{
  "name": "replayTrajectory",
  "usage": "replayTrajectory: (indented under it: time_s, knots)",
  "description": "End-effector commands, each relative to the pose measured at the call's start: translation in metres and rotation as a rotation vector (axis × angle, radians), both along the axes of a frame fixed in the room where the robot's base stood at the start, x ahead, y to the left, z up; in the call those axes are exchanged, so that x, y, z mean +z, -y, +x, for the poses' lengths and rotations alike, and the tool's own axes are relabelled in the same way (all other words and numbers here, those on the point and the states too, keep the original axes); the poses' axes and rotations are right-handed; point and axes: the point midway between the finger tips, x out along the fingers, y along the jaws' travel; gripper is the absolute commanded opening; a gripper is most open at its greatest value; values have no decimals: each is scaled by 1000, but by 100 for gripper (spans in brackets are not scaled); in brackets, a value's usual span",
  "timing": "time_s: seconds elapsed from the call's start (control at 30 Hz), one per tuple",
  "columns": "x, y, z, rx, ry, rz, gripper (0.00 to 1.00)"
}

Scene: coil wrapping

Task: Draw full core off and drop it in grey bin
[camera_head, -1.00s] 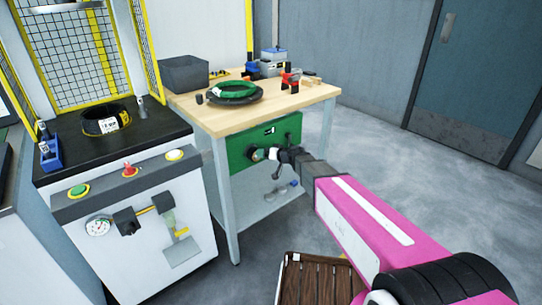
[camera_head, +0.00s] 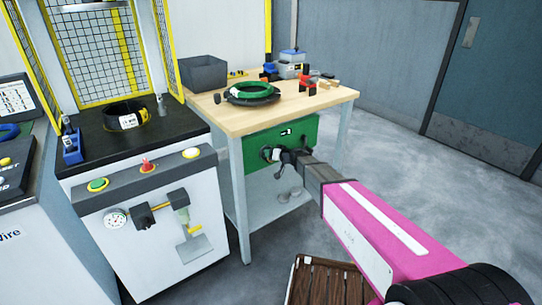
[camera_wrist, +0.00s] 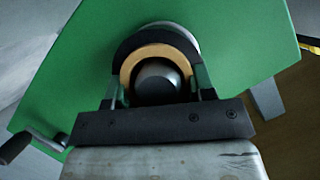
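The core (camera_wrist: 163,62), a tan ring with a dark outer wrap, sits on a dark round spindle on the front of a green box (camera_head: 300,135) under the benchtop. My gripper (camera_wrist: 158,85) is at the box, its fingers apart on either side of the core. It also shows in the head view (camera_head: 282,157). I see no clear grip on the core, and the lower part of the ring is hidden behind my gripper. A grey open bin (camera_head: 205,75) stands at the back left of the bench. Its inside is mostly hidden.
The wooden bench (camera_head: 235,117) carries a green coil (camera_head: 253,89) on a black disc and several small tools and boxes. A crank handle (camera_wrist: 40,143) sticks out beside the green box. A slatted brown crate (camera_head: 325,283) stands on the floor below my arm.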

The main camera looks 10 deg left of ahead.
Motion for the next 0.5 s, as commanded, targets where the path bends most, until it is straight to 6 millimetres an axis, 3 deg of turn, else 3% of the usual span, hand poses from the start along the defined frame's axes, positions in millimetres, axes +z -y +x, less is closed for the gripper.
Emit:
replayTrajectory:
  time_s: [0.03, 0.07, 0.1, 0.13, 0.5]
  knots:
    - [0, 0, 0, 0, 0, 0, 26]
    - [0, 0, 0, 0, 0, 0, 40]
    - [0, 0, 0, 0, 0, 0, 26]
    - [0, 0, 0, 0, 0, 0, 21]
    - [0, 5, -5, 0, 0, 0, 21]
